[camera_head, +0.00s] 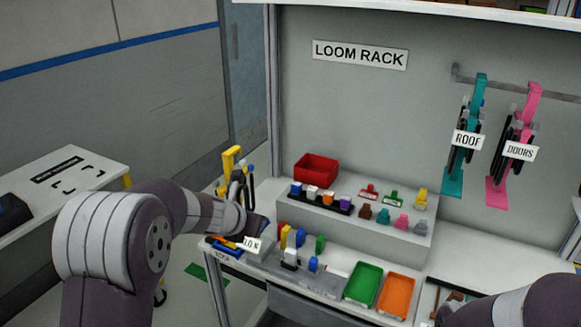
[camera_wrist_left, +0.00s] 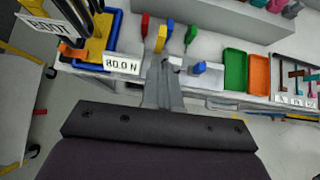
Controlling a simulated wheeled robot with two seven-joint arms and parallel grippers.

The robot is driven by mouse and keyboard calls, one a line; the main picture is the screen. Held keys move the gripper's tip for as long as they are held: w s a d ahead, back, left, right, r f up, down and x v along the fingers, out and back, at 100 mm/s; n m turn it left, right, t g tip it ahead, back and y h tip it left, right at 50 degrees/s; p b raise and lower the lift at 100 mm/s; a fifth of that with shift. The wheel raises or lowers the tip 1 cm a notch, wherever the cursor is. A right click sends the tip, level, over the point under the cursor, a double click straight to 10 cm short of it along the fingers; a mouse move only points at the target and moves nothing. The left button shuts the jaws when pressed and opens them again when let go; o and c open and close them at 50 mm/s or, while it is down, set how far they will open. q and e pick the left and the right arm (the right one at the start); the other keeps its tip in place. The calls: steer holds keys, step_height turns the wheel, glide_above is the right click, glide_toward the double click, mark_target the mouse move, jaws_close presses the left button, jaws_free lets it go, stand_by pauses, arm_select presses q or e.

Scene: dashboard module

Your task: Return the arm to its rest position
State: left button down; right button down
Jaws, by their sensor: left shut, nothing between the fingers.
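My left arm (camera_head: 190,215) reaches in from the left in the head view, its wrist at the left end of the bench. My left gripper (camera_wrist_left: 164,68) shows in the wrist view, its grey fingers together and empty. The fingers point towards the row of coloured pieces in front of the raised step. Contact with the bench cannot be told. In the head view the fingers cannot be made out clearly. Part of my right arm (camera_head: 530,305) shows at the bottom right; its gripper is not visible.
The bench holds a green tray (camera_head: 364,284), an orange tray (camera_head: 396,295) and a red bin (camera_head: 316,169). A blue tray with yellow parts (camera_wrist_left: 100,38) lies left of the fingers. Teal (camera_head: 453,181) and pink (camera_head: 497,192) looms hang at the right.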

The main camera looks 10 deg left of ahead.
arm_select(q)
steer(key=s+a+f+n+g+y+p, duration=0.15)
steer(key=s+n, duration=0.25)
steer(key=n, duration=0.5)
steer(key=s+a+f+n+g+y+b, duration=0.1)
steer(key=s+a+f+n+y, duration=0.2)
steer(key=n, duration=0.6)
steer(key=s+a+f+n+g+p, duration=0.1)
steer(key=s+a+n, duration=0.1)
steer(key=s+n, duration=0.5)
steer(key=s+d+n+g+p, duration=0.1)
steer(key=s+d+n+g, duration=0.1)
steer(key=s+n, duration=0.5)
steer(key=s+d+r+n+g+h+p, duration=0.1)
steer(key=s+d+n+g, duration=0.1)
steer(key=s+n, duration=0.5)
steer(key=shift+s+d+r+n+p, duration=0.25)
steer(key=shift+d+r+n+p, duration=0.05)
